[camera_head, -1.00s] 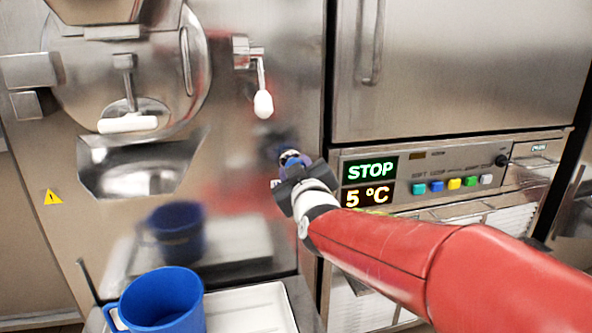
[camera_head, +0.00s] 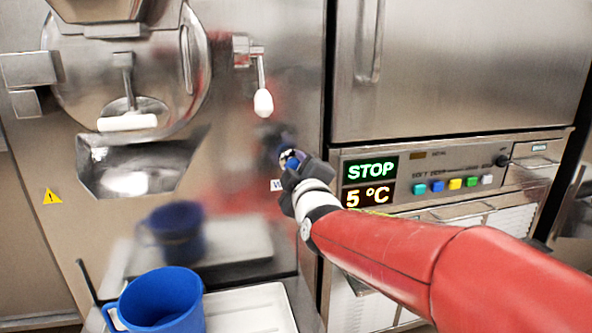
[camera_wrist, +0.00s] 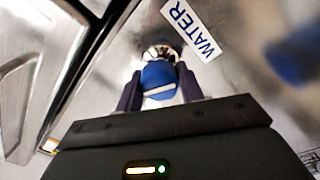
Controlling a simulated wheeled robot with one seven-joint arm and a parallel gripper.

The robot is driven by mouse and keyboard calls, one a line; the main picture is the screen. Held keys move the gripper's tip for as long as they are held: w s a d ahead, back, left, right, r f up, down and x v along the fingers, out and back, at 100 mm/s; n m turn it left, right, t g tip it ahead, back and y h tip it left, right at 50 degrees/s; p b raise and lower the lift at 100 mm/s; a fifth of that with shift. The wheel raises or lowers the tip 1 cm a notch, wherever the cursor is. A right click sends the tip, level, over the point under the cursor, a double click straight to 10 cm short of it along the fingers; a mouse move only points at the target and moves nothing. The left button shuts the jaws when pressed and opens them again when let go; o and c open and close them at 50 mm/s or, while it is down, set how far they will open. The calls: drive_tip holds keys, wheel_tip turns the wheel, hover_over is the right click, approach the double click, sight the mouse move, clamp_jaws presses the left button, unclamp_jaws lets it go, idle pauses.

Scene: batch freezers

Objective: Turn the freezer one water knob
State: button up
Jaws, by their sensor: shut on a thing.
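The water knob is blue, on the freezer's steel front panel. It shows between my fingers in the wrist view (camera_wrist: 158,78), beside a white label reading WATER (camera_wrist: 191,28). In the head view the knob (camera_head: 289,160) is mostly covered by my gripper (camera_head: 291,165). My gripper is shut on the knob, with one dark finger on each side of it in the wrist view. The arm reaches in from the lower right. The freezer front (camera_head: 240,120) stands behind the knob.
A lever with a white handle (camera_head: 263,102) hangs above the knob. A display panel (camera_head: 370,182) with coloured buttons is just right of my gripper. A blue pitcher (camera_head: 158,302) and a white tray (camera_head: 255,305) are below left. The chute (camera_head: 140,165) juts out at left.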

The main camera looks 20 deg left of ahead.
drive_tip(key=o, duration=1)
drive_tip(key=b+v, duration=0.1)
drive_tip(key=v, duration=0.6)
drive_tip(key=shift+s+d, duration=0.25)
drive_tip(key=shift+d, duration=0.05)
